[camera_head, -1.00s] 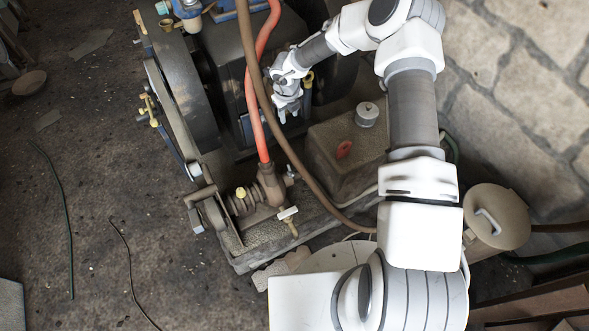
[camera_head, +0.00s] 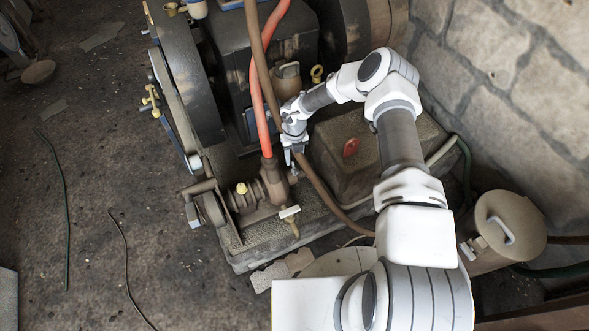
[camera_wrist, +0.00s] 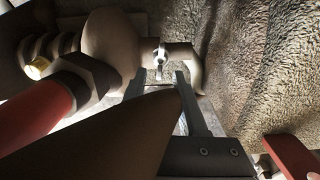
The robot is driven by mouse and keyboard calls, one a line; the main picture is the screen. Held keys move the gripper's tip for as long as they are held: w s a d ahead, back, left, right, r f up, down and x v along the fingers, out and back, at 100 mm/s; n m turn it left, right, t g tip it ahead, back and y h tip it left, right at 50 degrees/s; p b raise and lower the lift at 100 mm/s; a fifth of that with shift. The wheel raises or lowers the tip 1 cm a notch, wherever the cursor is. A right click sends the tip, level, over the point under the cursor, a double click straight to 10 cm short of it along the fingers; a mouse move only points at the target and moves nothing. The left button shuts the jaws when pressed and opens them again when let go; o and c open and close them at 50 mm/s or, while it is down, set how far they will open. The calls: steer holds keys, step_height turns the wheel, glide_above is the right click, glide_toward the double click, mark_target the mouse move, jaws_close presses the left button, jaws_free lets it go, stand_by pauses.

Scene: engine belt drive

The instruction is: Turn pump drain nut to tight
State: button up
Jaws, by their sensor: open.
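The pump (camera_head: 272,181) is a rusty brown body at the base's front, with the red hose (camera_head: 257,95) rising from it. In the wrist view, the pump (camera_wrist: 112,42) is at the upper left. A small shiny metal fitting (camera_wrist: 160,56), which looks like the drain nut, is on the pump's outlet side beside a brown elbow pipe (camera_wrist: 188,57). My gripper (camera_head: 293,160) points down just above the pump's right side. In the wrist view, my gripper (camera_wrist: 160,80) is open, its fingertips just short of the fitting and apart from it. A brown hose hides part of the space between the fingers.
The brown hose (camera_head: 315,180) passes close by my gripper, and the red hose (camera_wrist: 38,118) is near it too. A stone-like box (camera_head: 340,135) with a red handle (camera_head: 351,148) stands to the right. A tap with a pale handle (camera_head: 290,212) is in front.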

mark_target(295, 169)
step_height(295, 169, down, 6)
steer(key=shift+r+b, duration=0.1)
steer(key=shift+b, duration=0.65)
jaws_close()
